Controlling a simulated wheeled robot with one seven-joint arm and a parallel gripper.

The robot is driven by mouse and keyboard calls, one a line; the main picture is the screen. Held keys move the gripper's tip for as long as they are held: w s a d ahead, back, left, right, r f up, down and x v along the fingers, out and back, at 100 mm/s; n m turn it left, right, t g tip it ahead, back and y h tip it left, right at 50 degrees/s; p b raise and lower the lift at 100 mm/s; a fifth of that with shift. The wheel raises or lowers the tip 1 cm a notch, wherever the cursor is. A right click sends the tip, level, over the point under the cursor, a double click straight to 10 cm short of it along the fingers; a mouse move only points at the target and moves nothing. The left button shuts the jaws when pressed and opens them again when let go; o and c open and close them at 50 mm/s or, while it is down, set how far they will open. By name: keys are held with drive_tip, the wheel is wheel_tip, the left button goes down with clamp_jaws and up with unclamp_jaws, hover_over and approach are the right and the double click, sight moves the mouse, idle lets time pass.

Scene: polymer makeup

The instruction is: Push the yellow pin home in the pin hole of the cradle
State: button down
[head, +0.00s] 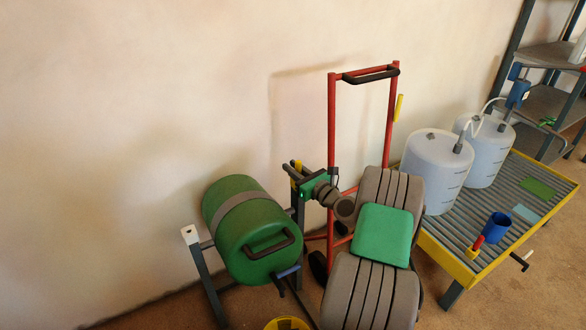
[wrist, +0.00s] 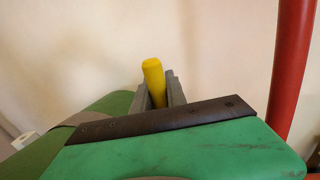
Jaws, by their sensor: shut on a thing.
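The yellow pin (wrist: 153,82) stands nearly upright, tilted slightly, between the grey fingers of my gripper (wrist: 160,90) in the wrist view. The fingers are shut on it, and its rounded top sticks up above them. In the head view my gripper (head: 297,170) is at the upper right of the cradle (head: 203,273), beside the green drum (head: 240,222) that lies in it. A little yellow shows at the gripper there. The pin's lower end and the pin hole are hidden, so I cannot tell how deep the pin sits.
A red hand truck (head: 332,130) stands just right of my gripper, close to the wall. A yellow-edged spill pallet (head: 452,262) on the right carries two white containers (head: 436,170) and a blue cup (head: 497,226). A yellow bucket (head: 287,324) is at the bottom edge.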

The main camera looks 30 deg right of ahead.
drive_tip(key=c, duration=1.3)
unclamp_jaws()
drive_tip(key=shift+f, duration=0.15)
drive_tip(key=shift+o, duration=0.2)
drive_tip(key=shift+s, duration=0.1)
drive_tip(key=s+p, duration=0.1)
drive_tip(key=s, duration=0.6)
drive_tip(key=shift+s+d, duration=0.3)
drive_tip(key=shift+d, duration=0.1)
